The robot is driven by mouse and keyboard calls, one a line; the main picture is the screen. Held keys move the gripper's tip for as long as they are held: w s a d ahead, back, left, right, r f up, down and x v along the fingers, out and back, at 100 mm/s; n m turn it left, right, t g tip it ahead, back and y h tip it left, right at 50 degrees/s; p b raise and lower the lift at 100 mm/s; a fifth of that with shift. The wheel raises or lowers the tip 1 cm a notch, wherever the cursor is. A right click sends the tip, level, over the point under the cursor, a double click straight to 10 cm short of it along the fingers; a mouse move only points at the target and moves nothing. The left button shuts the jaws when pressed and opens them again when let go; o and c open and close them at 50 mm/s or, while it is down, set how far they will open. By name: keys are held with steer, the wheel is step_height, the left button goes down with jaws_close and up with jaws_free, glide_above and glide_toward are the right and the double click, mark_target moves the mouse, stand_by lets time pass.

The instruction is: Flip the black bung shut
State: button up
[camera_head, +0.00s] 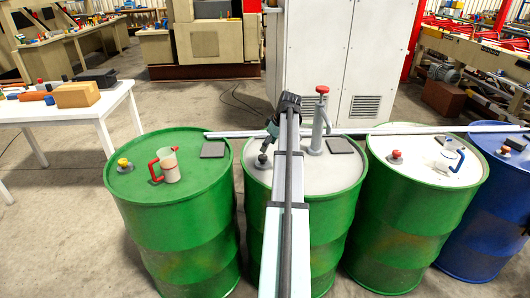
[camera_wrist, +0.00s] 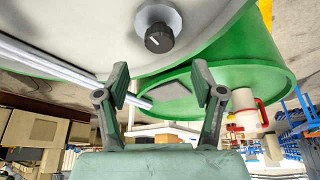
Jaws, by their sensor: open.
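A black bung (camera_head: 262,159) stands on the pale lid of the second drum (camera_head: 336,182), a green drum under my arm. In the wrist view the black bung (camera_wrist: 159,38) is a dark knob on a round grey base, beyond the fingertips and roughly centred between them. My gripper (camera_wrist: 160,80) is open with nothing between its fingers. In the head view my gripper (camera_head: 268,137) is just above the bung, partly hidden by my arm. I cannot tell whether it touches the bung. Another dark bung (camera_head: 515,144) is on the blue drum at far right.
A red-topped grey pump (camera_head: 318,125) and a dark pad (camera_head: 340,146) are on the same lid. The left green drum (camera_head: 130,182) carries a red-handled jug (camera_head: 169,165). The third drum has a red bung (camera_head: 395,157).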

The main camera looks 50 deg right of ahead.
steer(key=shift+v, duration=2.6)
